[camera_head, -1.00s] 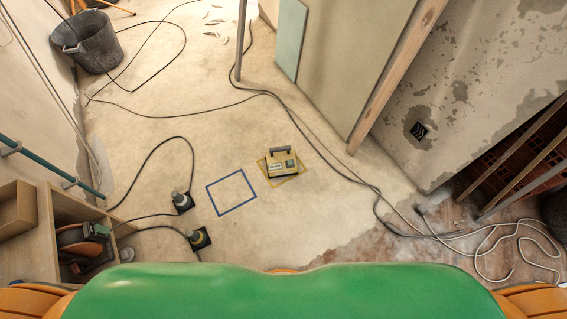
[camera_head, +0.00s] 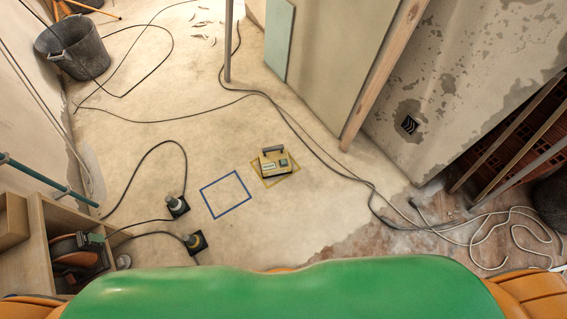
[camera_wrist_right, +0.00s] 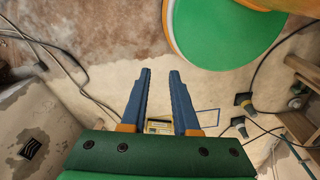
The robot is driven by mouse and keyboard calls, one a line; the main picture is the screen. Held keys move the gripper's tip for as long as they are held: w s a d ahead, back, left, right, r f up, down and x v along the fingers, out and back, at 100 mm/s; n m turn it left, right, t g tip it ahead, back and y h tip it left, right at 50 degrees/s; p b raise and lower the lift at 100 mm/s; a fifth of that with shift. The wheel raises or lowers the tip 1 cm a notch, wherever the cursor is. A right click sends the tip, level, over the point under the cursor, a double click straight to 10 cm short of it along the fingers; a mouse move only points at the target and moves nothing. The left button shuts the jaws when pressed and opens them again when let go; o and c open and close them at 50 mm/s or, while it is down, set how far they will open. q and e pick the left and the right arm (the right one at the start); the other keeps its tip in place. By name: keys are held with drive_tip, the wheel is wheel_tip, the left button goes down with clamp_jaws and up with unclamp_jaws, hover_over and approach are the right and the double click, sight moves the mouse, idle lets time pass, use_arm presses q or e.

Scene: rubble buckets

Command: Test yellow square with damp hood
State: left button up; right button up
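The yellow square (camera_head: 262,182) is an outline on the floor right of the middle. A boxy yellow-beige device with a grey handle (camera_head: 275,162), which looks like the damp hood, stands upright on it and covers most of it. In the right wrist view the device (camera_wrist_right: 158,126) shows between the bases of my fingers, partly hidden. My right gripper (camera_wrist_right: 161,71) is open with nothing between its blue fingers, apart from the device. Neither gripper shows in the head view; my left gripper is in no view.
A blue square (camera_head: 226,194) lies empty left of the device. Two corded items (camera_head: 177,206) (camera_head: 196,242) stand on black bases farther left. Black cables (camera_head: 315,150) cross the floor. A bucket (camera_head: 72,48), a leaning board (camera_head: 330,60) and a wooden shelf (camera_head: 40,225) flank the space.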

clamp_jaws()
idle(1.4)
